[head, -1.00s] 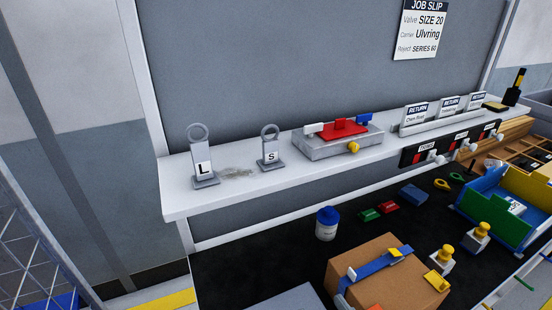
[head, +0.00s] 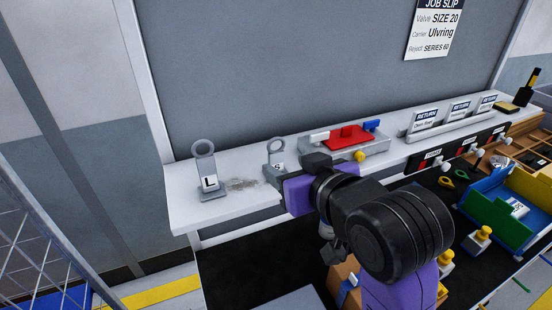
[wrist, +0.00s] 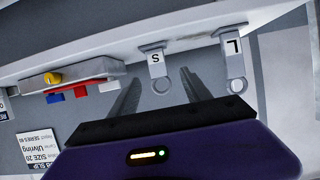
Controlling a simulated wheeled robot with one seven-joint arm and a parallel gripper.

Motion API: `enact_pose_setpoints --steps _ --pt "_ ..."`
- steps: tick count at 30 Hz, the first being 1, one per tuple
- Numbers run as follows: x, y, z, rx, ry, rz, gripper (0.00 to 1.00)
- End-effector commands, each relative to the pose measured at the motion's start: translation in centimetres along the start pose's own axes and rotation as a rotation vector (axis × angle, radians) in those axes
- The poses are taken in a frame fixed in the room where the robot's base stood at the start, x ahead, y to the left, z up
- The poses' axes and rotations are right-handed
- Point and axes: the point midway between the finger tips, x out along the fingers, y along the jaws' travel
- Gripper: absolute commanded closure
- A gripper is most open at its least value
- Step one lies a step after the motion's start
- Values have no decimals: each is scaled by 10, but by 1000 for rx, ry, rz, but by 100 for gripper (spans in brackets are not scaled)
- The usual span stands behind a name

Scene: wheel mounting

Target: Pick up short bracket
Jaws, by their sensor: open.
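The short bracket (head: 276,148), a grey upright plate with a ring top and an S label, stands on the white shelf. My gripper is just in front and to the right of it in the head view and hides its lower part. In the wrist view, the S bracket (wrist: 156,60) appears upside down between the two fingers of my gripper (wrist: 160,80). The fingers are apart with nothing gripped. I cannot tell whether they touch the bracket.
The taller L bracket (head: 206,168) stands to the left on the shelf (head: 185,215). Return signs (head: 425,117) stand farther right. The grey wall panel is behind.

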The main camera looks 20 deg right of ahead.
Motion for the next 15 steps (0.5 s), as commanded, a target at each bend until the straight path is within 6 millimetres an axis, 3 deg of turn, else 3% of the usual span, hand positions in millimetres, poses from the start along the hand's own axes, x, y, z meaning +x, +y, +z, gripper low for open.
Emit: enact_pose_setpoints --steps 15 --pt "54 4 -1 -1 -14 2 44"
